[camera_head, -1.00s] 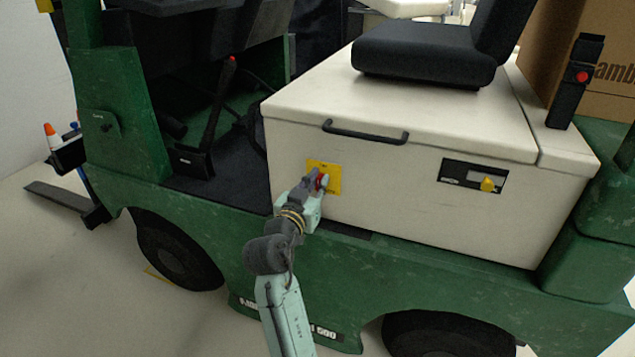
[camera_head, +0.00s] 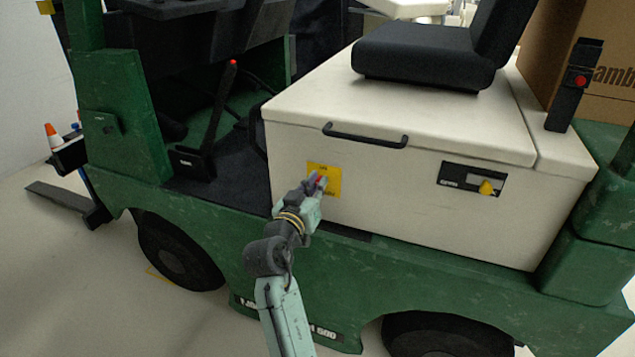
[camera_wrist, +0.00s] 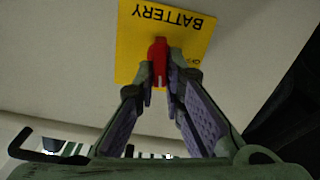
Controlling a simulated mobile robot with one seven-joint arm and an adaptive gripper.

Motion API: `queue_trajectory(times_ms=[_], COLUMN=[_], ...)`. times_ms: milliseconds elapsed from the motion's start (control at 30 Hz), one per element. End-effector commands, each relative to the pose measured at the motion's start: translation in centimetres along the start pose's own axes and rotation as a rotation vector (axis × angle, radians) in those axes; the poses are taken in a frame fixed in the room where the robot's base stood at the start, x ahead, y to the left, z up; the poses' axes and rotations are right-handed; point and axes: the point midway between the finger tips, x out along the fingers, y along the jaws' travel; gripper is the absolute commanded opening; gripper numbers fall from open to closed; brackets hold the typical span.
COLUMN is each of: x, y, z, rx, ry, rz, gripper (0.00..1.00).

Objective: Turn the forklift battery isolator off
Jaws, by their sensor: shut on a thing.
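The battery isolator is a red handle (camera_wrist: 158,62) on a yellow plate (camera_wrist: 128,50) marked BATTERY, seen upside down in the wrist view. In the head view the yellow plate (camera_head: 333,187) is on the cream side panel of the forklift, under a dark grab handle. My gripper (camera_wrist: 160,82) is shut on the red handle, one finger on each side. In the head view my gripper (camera_head: 317,184) covers most of the red handle, and only a little red shows. The handle's exact angle is hard to tell.
The dark grab handle (camera_head: 365,134) is above. The green forklift body (camera_head: 215,215) runs below, and a black seat (camera_head: 425,55) is on top.

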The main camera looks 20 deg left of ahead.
Motion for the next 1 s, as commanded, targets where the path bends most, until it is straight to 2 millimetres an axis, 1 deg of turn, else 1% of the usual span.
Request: queue_trajectory(times_ms=[133,1000], x=[0.01,0.04], y=[-0.11,-0.91], z=[-0.29,0.09], rx=[-0.135,-0.961], ry=[0.001,0.001], rz=[0.0,0.0], gripper=[0.0,0.0])
